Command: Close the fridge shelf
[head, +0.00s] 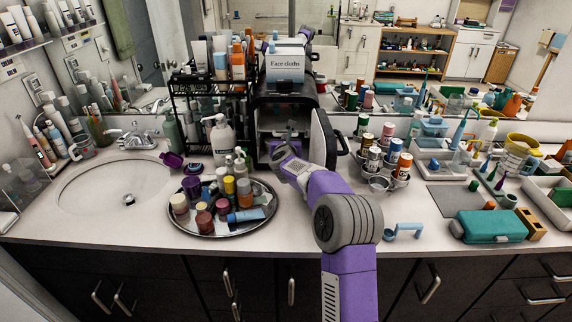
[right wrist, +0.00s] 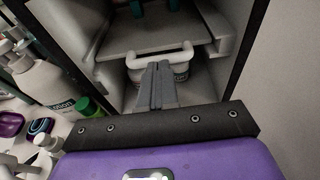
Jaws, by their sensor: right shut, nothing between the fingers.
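The small black fridge (head: 262,118) stands on the counter with its door (head: 323,138) swung open to the right. Its grey shelf (right wrist: 118,42) shows in the right wrist view, inside the fridge; I cannot tell how far it sticks out. A white rounded bar (right wrist: 140,61) lies at its front, with a white and red container partly visible below. My right gripper (head: 291,130) is at the open front of the fridge. Its fingers (right wrist: 157,72) are shut and empty, with their tips close to the bar; I cannot tell whether they touch. My left gripper is not in view.
A round tray (head: 208,231) of bottles and jars stands left of my right arm. A lotion pump bottle (head: 221,140) is beside the fridge's left side. A can carousel (head: 384,168) stands right of the door. A face cloths box (head: 285,67) sits on top.

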